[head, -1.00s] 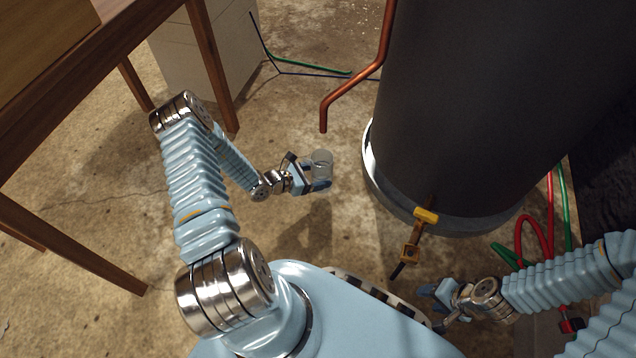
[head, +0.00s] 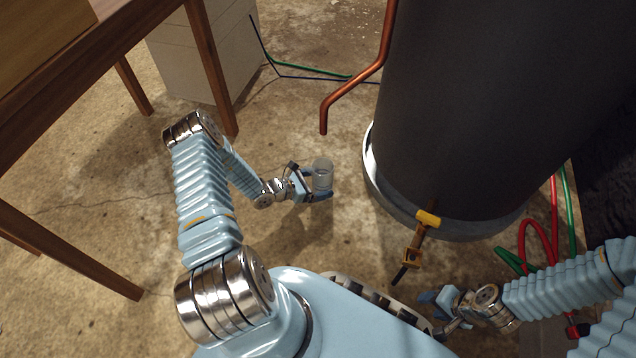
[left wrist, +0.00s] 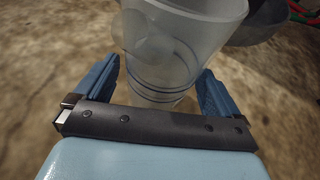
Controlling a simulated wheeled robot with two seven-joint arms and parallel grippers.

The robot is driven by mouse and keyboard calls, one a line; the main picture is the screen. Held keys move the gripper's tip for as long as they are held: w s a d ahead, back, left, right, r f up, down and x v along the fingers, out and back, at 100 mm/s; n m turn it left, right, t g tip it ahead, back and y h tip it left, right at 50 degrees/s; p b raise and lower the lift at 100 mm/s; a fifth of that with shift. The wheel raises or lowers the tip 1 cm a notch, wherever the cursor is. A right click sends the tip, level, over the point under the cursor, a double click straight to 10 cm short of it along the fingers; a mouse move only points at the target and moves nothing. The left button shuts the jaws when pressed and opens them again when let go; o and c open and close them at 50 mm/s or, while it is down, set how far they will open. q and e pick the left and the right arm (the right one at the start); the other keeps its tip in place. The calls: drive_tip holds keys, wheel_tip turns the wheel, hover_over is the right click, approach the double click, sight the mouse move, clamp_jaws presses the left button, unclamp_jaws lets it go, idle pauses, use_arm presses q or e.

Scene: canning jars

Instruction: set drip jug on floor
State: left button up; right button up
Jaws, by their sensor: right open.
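The drip jug (head: 322,177) is a small clear cylinder, left of the big dark tank in the head view. My left gripper (head: 318,188) has a finger on each side of it. In the left wrist view the jug (left wrist: 165,60) stands between the two blue fingers of the left gripper (left wrist: 160,88), which close on its lower part. Its base is partly hidden by the gripper. The jug appears to be above the concrete floor (head: 290,240); the exact height is hard to tell. My right gripper (head: 427,302) is open and empty at lower right.
The dark tank (head: 470,100) has a tap with a yellow handle (head: 428,219) low at its front. A bent copper pipe (head: 350,92) ends above the floor near the jug. A wooden table (head: 60,245) stands at left, a pale box (head: 205,60) behind. Open floor lies between.

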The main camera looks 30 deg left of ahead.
use_arm(q)
drive_tip(key=shift+r, duration=0.15)
drive_tip(key=shift+s+a+r, duration=0.15)
drive_tip(key=shift+s, duration=0.05)
drive_tip(key=p+v, duration=0.2)
drive_tip(key=v, duration=0.9)
drive_tip(key=shift+s, duration=0.25)
drive_tip(key=shift+a, duration=0.1)
